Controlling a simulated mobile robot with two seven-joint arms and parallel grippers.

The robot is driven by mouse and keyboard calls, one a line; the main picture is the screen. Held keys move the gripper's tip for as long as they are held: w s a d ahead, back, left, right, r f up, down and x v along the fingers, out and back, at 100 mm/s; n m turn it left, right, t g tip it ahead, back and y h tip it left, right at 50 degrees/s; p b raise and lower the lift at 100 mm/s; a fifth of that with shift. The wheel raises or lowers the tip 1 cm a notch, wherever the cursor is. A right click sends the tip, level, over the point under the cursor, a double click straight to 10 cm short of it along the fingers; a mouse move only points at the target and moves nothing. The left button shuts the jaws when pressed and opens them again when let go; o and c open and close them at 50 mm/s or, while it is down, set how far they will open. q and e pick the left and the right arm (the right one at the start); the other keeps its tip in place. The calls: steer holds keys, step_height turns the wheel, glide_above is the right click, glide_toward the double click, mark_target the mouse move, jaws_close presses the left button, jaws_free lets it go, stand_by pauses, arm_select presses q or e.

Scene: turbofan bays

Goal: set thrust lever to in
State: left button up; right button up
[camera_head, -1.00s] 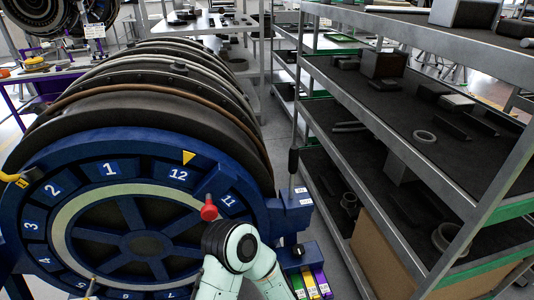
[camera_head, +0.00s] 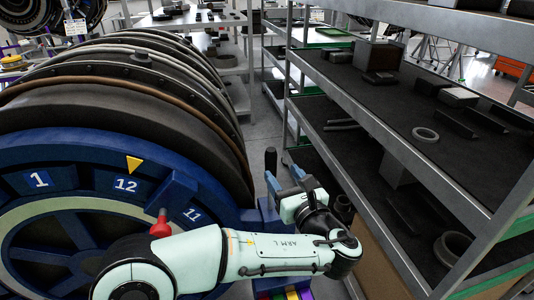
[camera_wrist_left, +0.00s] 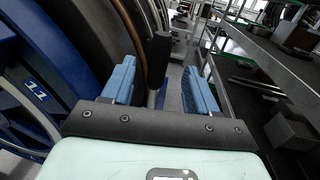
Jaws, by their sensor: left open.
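The thrust lever (camera_head: 270,160), as I take it, is an upright rod with a black grip on the blue housing at the right of the engine. In the left wrist view the lever (camera_wrist_left: 158,58) stands between the two blue fingers, apart from both. My left gripper (camera_head: 285,180) is open, with its fingers just below and beside the black grip in the head view. The left wrist view shows the gripper (camera_wrist_left: 161,72) empty. My arm hides most of the lever's housing and any labels. My right gripper is not in view.
The blue engine ring with numbered plates (camera_head: 126,184) and a red knob (camera_head: 160,225) lies left of the lever, close to my arm. A metal shelf rack (camera_head: 400,150) with several dark parts stands close on the right. A narrow floor gap (camera_head: 262,130) runs between them.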

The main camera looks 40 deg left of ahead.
mark_target(268, 154)
arm_select(q)
steer(key=p+x, duration=0.1)
steer(key=x, duration=0.9)
steer(key=shift+w+a, duration=0.1)
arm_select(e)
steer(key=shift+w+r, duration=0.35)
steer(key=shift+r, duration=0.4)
arm_select(q)
steer(key=shift+f, duration=0.1)
jaws_close()
steer(key=w+a+f+g+h+p, duration=0.2)
steer(key=w+a+h+p, duration=0.1)
steer(key=p, duration=0.4)
steer(key=shift+w+a+m+h+p, duration=0.35)
steer(key=shift+w+a, duration=0.3)
steer(key=shift+a, duration=0.55)
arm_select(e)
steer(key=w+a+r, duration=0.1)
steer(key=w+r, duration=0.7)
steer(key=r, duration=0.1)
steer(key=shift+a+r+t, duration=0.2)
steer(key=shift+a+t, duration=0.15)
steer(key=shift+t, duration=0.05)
arm_select(q)
steer(key=shift+f, duration=0.1)
jaws_free()
